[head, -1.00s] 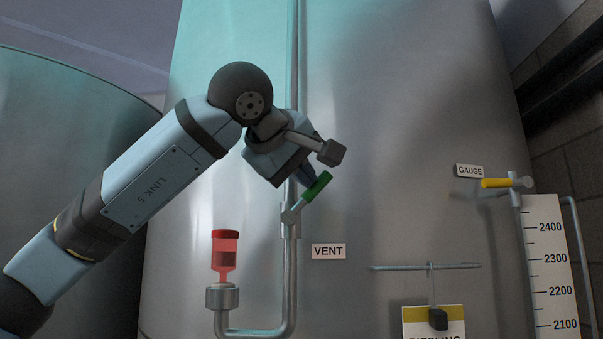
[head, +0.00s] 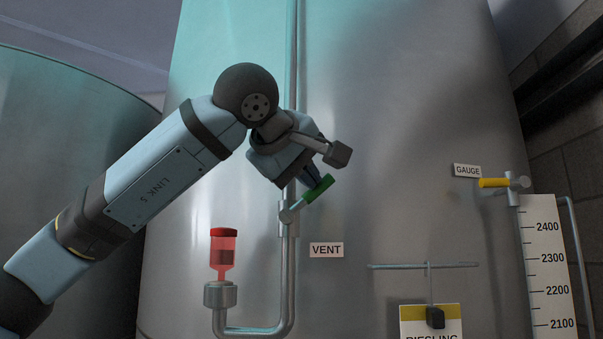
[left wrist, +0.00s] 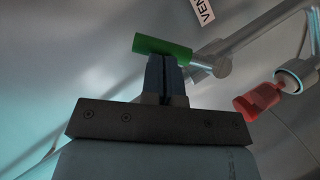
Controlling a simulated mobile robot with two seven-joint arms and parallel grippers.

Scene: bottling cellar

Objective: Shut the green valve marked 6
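The green valve handle (head: 318,189) sits on the vertical pipe beside the VENT label (head: 326,250). It slants up and to the right from its pivot (head: 288,216), at an angle to the pipe. No figure 6 is readable on it. My left gripper (head: 314,177) is right at the handle, coming from above. In the left wrist view the fingers (left wrist: 166,64) are together, and the green handle (left wrist: 160,46) lies across their tips rather than between them. Whether they touch it is hard to tell. My right gripper is not in view.
A red airlock (head: 223,252) stands on the pipe's lower bend, left of the valve. A yellow-handled gauge valve (head: 493,183) is at the right, above a level scale (head: 549,265). A horizontal rod (head: 400,266) with a sign hangs lower right. The tank front between is clear.

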